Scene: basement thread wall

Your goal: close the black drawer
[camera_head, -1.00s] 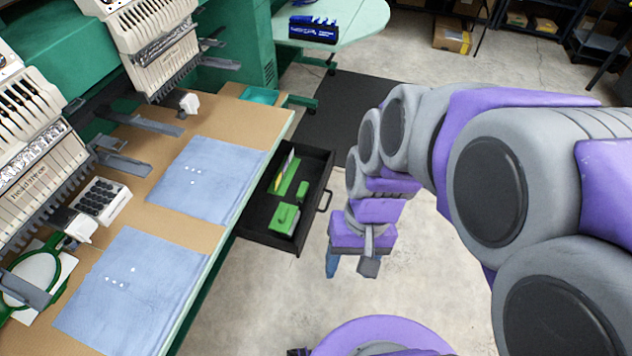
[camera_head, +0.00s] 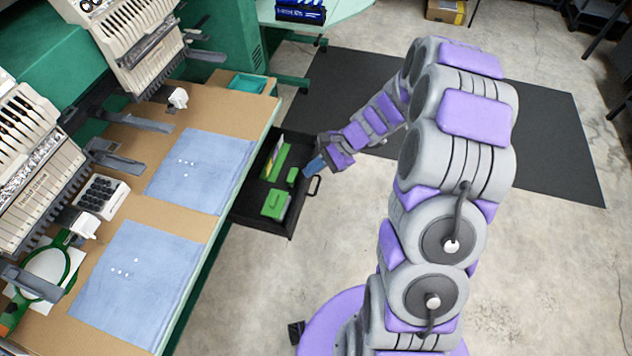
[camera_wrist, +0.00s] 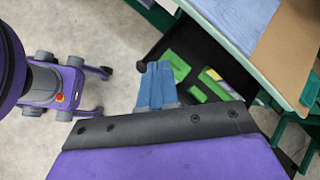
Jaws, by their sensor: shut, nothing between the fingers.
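The black drawer (camera_head: 296,208) stands pulled out from under the worktable's edge, with green items (camera_head: 276,203) inside. Its handle (camera_head: 314,187) is on the front panel, facing right in the head view. My gripper (camera_head: 313,167) has blue fingers, shut and empty, at the drawer's front near its far corner, just beyond the handle. Whether the fingers touch the front panel I cannot tell. In the wrist view the shut fingers (camera_wrist: 157,70) overlap the dark drawer (camera_wrist: 195,45), and part of its front is hidden behind them.
The worktable (camera_head: 200,228) with blue cloths (camera_head: 205,170) and embroidery machines (camera_head: 135,45) runs along the left. A green stand with a pale top (camera_head: 345,12) is at the back. A dark floor mat (camera_head: 540,130) lies behind my arm.

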